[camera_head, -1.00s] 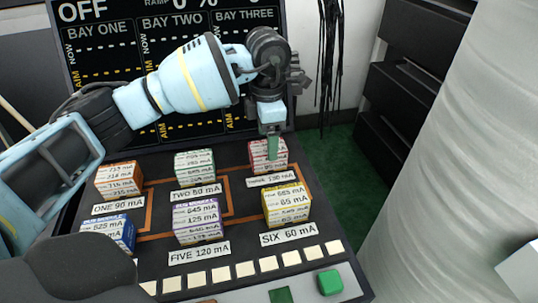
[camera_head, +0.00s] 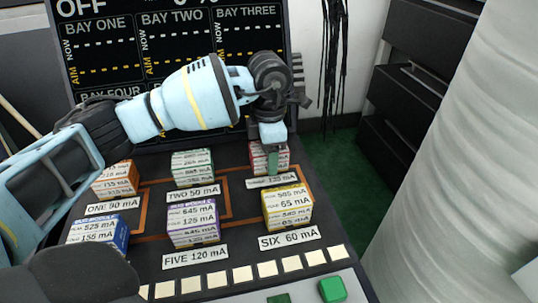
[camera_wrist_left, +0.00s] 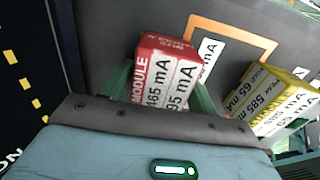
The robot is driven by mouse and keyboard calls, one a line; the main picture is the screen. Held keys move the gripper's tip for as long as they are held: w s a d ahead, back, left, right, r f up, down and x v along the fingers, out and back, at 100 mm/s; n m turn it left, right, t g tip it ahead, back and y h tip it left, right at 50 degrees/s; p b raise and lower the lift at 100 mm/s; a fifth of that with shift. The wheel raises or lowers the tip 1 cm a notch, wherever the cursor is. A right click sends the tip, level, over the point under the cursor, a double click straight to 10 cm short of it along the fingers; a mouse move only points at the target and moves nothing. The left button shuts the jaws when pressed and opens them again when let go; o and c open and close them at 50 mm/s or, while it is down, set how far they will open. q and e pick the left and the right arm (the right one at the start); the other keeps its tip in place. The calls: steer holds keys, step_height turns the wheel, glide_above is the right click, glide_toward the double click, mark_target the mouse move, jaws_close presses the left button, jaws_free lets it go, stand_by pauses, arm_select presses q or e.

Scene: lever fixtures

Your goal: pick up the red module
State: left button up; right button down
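The red module (camera_head: 257,159) is a small block with white labels at the back right of the dark sloping panel, in bay three. In the left wrist view the red module (camera_wrist_left: 165,76) stands between the two green fingers of my left gripper (camera_wrist_left: 163,90), one on each side. The gripper looks open around it; whether the fingers touch it is hard to tell. My right gripper is out of view.
The yellow module (camera_head: 287,208) stands in front of the red one, and the green-topped module (camera_head: 192,168) to its left. Purple (camera_head: 193,224), blue (camera_head: 100,231) and orange (camera_head: 115,180) modules stand farther left. A display screen (camera_head: 110,50) rises behind the panel.

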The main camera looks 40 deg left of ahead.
arm_select(q)
steer(key=c, duration=0.7)
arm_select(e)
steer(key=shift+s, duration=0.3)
arm_select(q)
steer(key=shift+r, duration=0.1)
